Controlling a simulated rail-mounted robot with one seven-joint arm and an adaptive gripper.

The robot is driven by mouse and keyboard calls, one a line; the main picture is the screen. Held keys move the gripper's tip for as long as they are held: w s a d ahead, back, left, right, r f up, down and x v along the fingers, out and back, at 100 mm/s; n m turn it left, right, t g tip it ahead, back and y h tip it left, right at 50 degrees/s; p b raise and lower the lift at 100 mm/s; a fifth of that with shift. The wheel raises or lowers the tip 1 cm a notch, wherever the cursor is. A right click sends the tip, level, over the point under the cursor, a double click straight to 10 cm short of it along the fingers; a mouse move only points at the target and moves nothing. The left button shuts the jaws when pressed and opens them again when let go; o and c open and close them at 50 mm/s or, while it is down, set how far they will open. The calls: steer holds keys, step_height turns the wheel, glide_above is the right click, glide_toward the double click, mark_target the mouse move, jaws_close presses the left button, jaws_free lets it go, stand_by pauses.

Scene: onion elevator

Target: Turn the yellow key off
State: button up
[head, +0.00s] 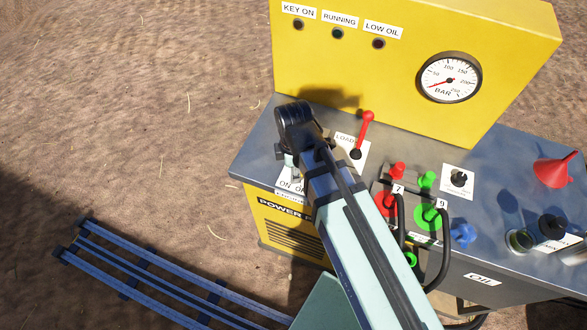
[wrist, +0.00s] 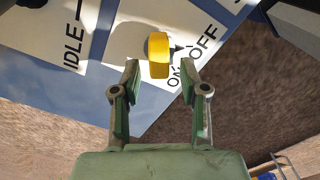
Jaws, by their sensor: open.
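The yellow key (wrist: 158,52) shows in the wrist view on a white label marked ON and OFF (wrist: 188,50). My gripper (wrist: 158,80) is open, with one finger on each side just below the key in that view. The key's lower end is near the gap between the fingertips. I cannot tell whether the fingers touch it. In the head view my arm covers the key, and only part of the ON label (head: 288,184) shows beside my wrist.
The yellow panel (head: 400,60) with a gauge (head: 449,78) rises behind. A red lever (head: 366,125) stands close right of my wrist. Red and green couplings (head: 428,214), hoses and a red funnel (head: 557,170) are farther right. Another label, marked IDLE (wrist: 75,40), is left of the key.

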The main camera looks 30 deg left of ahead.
step_height(320, 180, up, 12)
steer(key=shift+f, duration=0.15)
stand_by(0.4)
stand_by(0.3)
